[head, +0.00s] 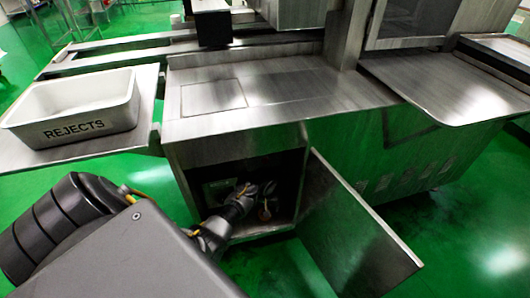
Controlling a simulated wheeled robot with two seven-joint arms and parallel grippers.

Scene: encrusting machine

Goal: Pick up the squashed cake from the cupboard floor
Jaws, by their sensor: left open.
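The cupboard (292,217) under the steel machine is open and dark inside. My left arm reaches into it from the left. My left gripper (267,190) is inside the opening, small and dark, with its jaws open. A small brownish patch, seemingly the squashed cake (265,213), shows low in the cupboard just below the gripper. The arm and shadow hide part of it, and I cannot tell whether the fingers touch it. My right gripper is not in view.
The cupboard door (350,235) stands swung open to the right of the opening. A white REJECTS bin (75,105) sits on a steel shelf at the left. The steel worktop (290,90) overhangs the cupboard. Green floor (470,230) is clear at the right.

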